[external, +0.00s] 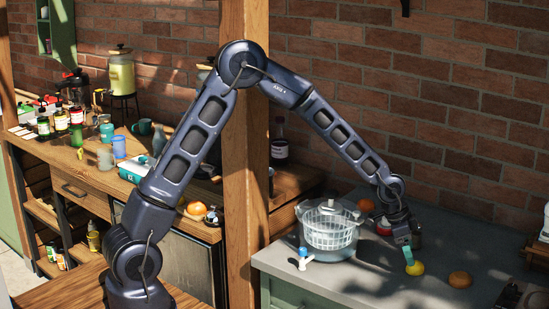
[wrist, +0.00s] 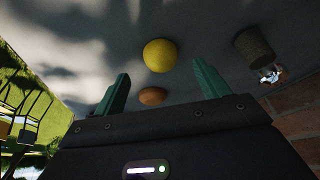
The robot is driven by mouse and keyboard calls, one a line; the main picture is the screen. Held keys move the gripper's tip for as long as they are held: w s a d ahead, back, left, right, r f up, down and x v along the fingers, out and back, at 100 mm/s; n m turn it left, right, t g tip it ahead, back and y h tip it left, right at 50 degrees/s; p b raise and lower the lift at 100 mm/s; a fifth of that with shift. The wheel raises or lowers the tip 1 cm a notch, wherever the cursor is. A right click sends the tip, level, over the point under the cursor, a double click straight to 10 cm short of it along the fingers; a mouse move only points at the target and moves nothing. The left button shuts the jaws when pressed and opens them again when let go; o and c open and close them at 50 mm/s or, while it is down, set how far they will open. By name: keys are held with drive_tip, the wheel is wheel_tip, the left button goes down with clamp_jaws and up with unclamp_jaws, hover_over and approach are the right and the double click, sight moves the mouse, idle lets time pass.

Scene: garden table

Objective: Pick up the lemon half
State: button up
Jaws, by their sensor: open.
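The lemon half (external: 415,268) is a small yellow round thing on the grey counter at the right in the external view. My gripper (external: 408,258) is just above it or beside it, pointing down, with a green finger close to it. In the wrist view the lemon half (wrist: 160,55) shows ahead of the two green fingers (wrist: 160,83), about midway between them. The fingers are apart with nothing between them. I cannot tell whether a finger touches the lemon half. Its cut face cannot be made out.
An orange-brown round fruit (external: 460,279) sits right of the lemon half. A clear salad spinner (external: 330,232) with a white basket stands to the left, and a blue-and-white tap-like thing (external: 304,260) is near it. Another orange fruit (external: 366,205) lies behind. The counter's front is clear.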

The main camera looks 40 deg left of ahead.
sight(416, 266)
drive_tip(key=shift+x, duration=2.3)
drive_tip(key=c, duration=1)
drive_tip(key=shift+c, duration=0.2)
